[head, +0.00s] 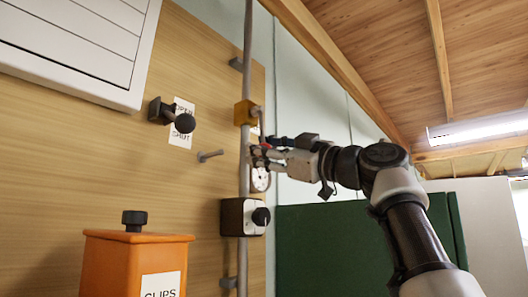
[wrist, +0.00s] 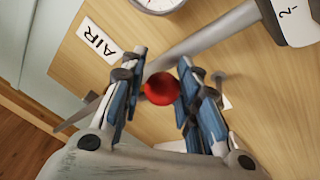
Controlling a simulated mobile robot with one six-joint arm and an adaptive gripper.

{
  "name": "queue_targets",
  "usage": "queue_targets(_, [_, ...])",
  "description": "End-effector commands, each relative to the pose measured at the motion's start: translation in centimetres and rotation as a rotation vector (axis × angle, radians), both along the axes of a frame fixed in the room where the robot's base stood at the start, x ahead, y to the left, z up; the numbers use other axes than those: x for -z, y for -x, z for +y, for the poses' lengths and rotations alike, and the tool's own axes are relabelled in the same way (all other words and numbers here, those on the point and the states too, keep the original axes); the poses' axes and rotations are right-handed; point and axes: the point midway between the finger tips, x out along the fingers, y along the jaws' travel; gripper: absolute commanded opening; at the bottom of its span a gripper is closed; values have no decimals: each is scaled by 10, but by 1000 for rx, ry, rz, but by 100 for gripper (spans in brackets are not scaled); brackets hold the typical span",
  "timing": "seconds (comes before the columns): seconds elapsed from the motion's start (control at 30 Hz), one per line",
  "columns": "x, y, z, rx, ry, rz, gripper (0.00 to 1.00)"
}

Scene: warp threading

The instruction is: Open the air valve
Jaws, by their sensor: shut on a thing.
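The air valve (head: 245,113) is a yellow block on a vertical grey pipe in the head view. A thin lever runs from its right side down toward my gripper (head: 262,153). A red ball knob (wrist: 161,89) sits between my gripper's blue-padded fingers (wrist: 165,65) in the wrist view, and my gripper is shut on it. A bit of red also shows at the fingertips in the head view. The lever behind the knob is mostly hidden in the wrist view. A white AIR label (wrist: 97,41) is on the board beside the fingers.
Left on the board are a black ball-ended lever with an OPEN/SHUT label (head: 181,137) and a peg (head: 210,155). An orange CLIPS box (head: 130,262) stands lower left.

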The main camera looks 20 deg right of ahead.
Motion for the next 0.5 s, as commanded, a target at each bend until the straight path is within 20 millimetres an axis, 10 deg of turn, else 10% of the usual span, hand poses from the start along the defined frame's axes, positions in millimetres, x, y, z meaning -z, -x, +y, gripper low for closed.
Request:
queue_targets(0.33, [-8, 6, 1, 5, 1, -20, 0])
queue_targets(0.37, [-8, 6, 1, 5, 1, -21, 30])
queue_targets(0.5, [-7, 5, 1, 5, 1, -18, 39])
